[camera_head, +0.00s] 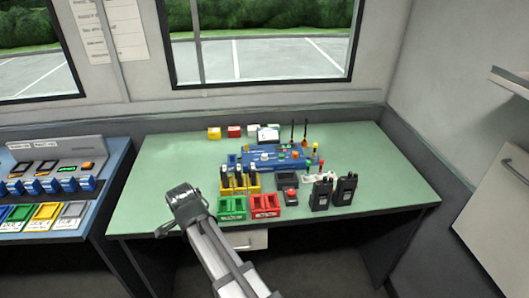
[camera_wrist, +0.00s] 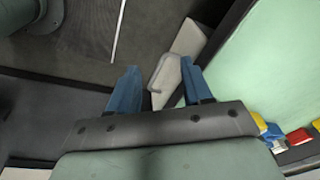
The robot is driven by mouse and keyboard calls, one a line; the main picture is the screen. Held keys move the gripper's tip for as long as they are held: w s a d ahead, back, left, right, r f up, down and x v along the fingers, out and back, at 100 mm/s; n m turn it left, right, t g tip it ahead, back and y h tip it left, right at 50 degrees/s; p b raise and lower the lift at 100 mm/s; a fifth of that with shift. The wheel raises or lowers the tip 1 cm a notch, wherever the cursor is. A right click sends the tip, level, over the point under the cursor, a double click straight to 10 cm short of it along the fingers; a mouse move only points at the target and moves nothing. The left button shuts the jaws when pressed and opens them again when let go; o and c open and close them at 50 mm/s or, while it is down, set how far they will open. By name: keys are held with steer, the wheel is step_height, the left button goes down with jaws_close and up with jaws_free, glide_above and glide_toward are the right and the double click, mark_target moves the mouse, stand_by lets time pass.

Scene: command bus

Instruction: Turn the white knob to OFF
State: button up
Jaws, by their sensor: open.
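A blue control panel (camera_head: 283,162) lies near the middle of the green desk. A small white round part on its left top looks like the white knob (camera_head: 264,155); its pointer and labels are too small to read. My gripper (camera_head: 170,228) is at the desk's front left edge, well to the front left of the panel and apart from it. In the wrist view my gripper (camera_wrist: 158,82) shows two blue fingers spread apart with nothing held. The knob does not show in the wrist view.
Yellow (camera_head: 240,184), green (camera_head: 231,208) and red (camera_head: 265,206) holders stand between gripper and panel. A red button (camera_head: 290,196) and two black radios (camera_head: 333,192) are to the right. A drawer (camera_head: 245,240) sits under the front edge. The desk's right end is clear.

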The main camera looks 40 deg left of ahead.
steer(key=s+a+r+n+t+y, duration=0.1)
steer(key=s+a+r+n+y, duration=0.15)
steer(key=s+a+r, duration=0.55)
steer(key=s+a+r+n+y, duration=0.1)
steer(key=s+a+r+n, duration=0.25)
steer(key=s+r, duration=0.85)
steer(key=w+a+m+h, duration=0.1)
steer(key=w+a, duration=0.1)
steer(key=w, duration=0.5)
steer(key=w+a+h, duration=0.1)
steer(key=w+a, duration=0.2)
steer(key=w, duration=0.4)
steer(key=m+g+h, duration=0.2)
steer(key=m+g, duration=0.1)
steer(key=m, duration=0.2)
glide_above(264, 154)
step_height(264, 154, down, 2)
steer(key=f, duration=0.1)
step_height(264, 154, down, 13)
steer(key=shift+d+r, duration=0.15)
steer(key=shift+r, duration=0.05)
steer(key=shift+c, duration=0.2)
jaws_close()
